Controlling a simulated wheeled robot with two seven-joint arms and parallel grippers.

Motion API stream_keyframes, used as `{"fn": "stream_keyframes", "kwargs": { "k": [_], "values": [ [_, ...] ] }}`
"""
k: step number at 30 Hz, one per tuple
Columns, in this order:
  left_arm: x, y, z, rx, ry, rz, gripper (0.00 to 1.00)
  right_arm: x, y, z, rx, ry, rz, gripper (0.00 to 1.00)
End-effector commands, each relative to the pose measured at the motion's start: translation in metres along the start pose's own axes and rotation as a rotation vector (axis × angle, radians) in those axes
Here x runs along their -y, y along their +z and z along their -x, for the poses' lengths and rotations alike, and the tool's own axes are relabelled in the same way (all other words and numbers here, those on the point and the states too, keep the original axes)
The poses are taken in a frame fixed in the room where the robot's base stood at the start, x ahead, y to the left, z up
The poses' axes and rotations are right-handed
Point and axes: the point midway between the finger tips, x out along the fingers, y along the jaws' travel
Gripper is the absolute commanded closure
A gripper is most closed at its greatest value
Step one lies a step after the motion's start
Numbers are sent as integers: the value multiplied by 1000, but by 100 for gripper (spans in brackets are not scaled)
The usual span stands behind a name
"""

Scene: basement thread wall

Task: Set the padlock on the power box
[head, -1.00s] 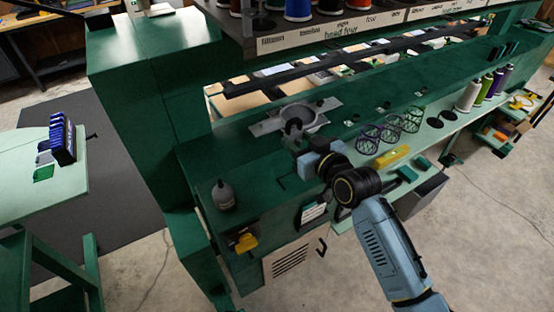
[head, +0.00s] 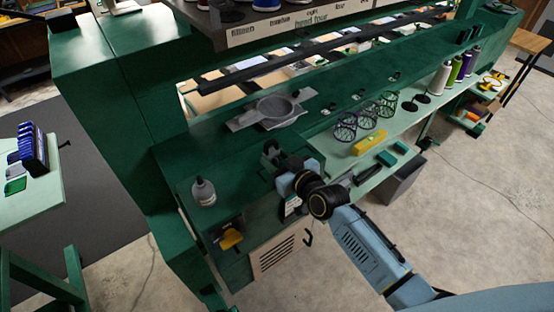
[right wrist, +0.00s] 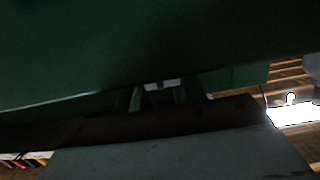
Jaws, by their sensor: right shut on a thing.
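The right arm comes in from the lower right in the head view. Its dark gripper (head: 270,150) is over the green bench's front edge, in front of the grey round dish (head: 274,108). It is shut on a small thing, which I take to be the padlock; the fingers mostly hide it. In the dark right wrist view a small pale piece (right wrist: 162,85) shows between the fingers. The power box (head: 226,230) is on the bench front, below and left of the gripper, with a yellow handle (head: 231,239). My left gripper is out of view.
A green post (head: 120,90) rises at the left. The floor in front is clear.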

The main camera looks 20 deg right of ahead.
Motion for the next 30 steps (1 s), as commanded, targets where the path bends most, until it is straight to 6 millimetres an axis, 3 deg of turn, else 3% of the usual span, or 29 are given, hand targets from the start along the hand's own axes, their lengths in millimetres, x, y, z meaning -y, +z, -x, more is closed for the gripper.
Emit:
{"fn": "stream_keyframes", "kwargs": {
  "k": [2, 3, 8, 19, 23, 30],
  "values": [
    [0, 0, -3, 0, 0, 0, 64, 0, 3, -1, -1, 0, 1, 86],
    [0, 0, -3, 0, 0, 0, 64, 0, 4, -1, 1, 0, 0, 56],
    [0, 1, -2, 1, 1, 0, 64, 0, 3, 0, 1, 0, 0, 37],
    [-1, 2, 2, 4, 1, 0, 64, 0, -2, 1, 0, 0, 0, 37],
    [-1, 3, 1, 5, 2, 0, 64, 0, 1, 18, 2, 1, 1, 37],
    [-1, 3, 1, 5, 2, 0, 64, 0, 1, 67, 3, 0, 3, 37]
  ]
}}
